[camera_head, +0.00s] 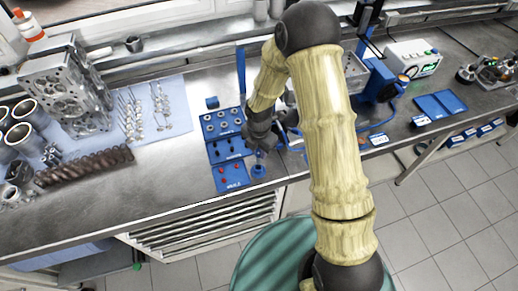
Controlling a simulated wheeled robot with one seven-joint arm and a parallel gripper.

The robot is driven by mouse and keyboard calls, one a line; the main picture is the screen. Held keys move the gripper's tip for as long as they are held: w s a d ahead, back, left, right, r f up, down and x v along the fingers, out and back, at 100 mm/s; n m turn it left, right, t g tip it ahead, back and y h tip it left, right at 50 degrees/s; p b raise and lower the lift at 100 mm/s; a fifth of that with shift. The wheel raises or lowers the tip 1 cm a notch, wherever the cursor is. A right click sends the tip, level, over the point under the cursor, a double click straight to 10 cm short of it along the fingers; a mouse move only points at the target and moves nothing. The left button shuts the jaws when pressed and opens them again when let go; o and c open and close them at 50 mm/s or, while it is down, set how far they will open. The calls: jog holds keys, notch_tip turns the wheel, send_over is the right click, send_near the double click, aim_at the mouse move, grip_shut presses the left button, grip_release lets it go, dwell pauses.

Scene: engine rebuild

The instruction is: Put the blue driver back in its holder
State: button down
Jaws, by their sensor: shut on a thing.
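My gripper (260,143) points down over the workbench, at the right edge of the blue trays. It is shut on a slim, pale grey piece, which I take to be part of the blue driver (260,157). A small round blue piece (258,171) shows directly below it, beside the front blue tray. I cannot tell whether this is the holder or part of the driver, nor whether the two touch. My arm and gripper hide part of this area.
Blue trays (232,177) with small parts lie left of my gripper. An engine head (66,95), valves and a dark camshaft (85,167) lie farther left. A blue stand (380,82) and a white instrument (412,59) are at right. Bare bench lies front left.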

aim_at(258, 159)
jog(key=shift+a+f+b, duration=0.15)
jog(key=shift+f+b, duration=0.35)
jog(key=shift+f, duration=0.65)
jog(key=shift+f+b, duration=1.5)
jog(key=shift+f, duration=0.4)
dwell(0.5)
jog(key=c, duration=1.1)
grip_release()
notch_tip(258, 159, up, 18)
jog(key=shift+f+b, duration=0.25)
jog(key=shift+b, duration=0.95)
